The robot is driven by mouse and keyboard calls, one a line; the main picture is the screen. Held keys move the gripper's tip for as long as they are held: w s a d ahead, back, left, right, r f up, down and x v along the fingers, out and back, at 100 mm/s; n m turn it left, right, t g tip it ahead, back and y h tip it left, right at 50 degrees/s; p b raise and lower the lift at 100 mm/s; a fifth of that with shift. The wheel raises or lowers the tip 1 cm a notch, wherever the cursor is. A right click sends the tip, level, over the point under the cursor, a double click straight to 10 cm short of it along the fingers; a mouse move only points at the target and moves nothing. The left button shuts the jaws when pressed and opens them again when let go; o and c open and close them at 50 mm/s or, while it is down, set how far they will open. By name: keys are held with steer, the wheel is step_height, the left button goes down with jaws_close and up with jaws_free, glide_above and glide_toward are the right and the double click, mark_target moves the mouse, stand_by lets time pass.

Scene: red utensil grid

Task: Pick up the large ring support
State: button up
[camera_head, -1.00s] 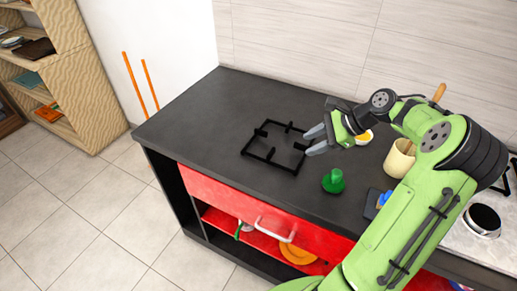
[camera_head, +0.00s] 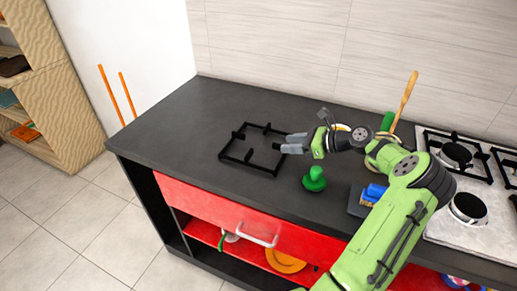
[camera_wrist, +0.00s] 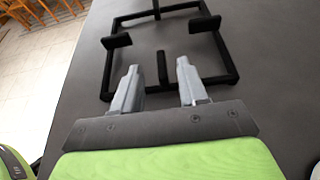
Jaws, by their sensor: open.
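The large ring support, a black square metal grate with inward prongs, lies flat on the dark countertop (camera_head: 165,130). In the head view the support (camera_head: 223,157) is left of my gripper (camera_head: 285,146). In the wrist view the support (camera_wrist: 107,75) is ahead of my gripper (camera_wrist: 155,75), whose two grey fingers are open with nothing between them. One prong stands just beyond the gap between the fingertips. I cannot tell whether a finger touches the support.
A green knobbed object (camera_head: 314,180) stands on the counter in front of my arm. A blue brush (camera_head: 375,192) lies to the right, and a white stove (camera_head: 470,180) is beyond it. The counter left of the support is clear.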

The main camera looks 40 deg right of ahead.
mark_target(278, 144)
steer(key=b+x, duration=0.1)
steer(key=x, duration=0.3)
steer(key=shift+d, duration=0.1)
steer(key=shift+s, duration=0.15)
jaws_close()
steer(key=shift+r, duration=0.15)
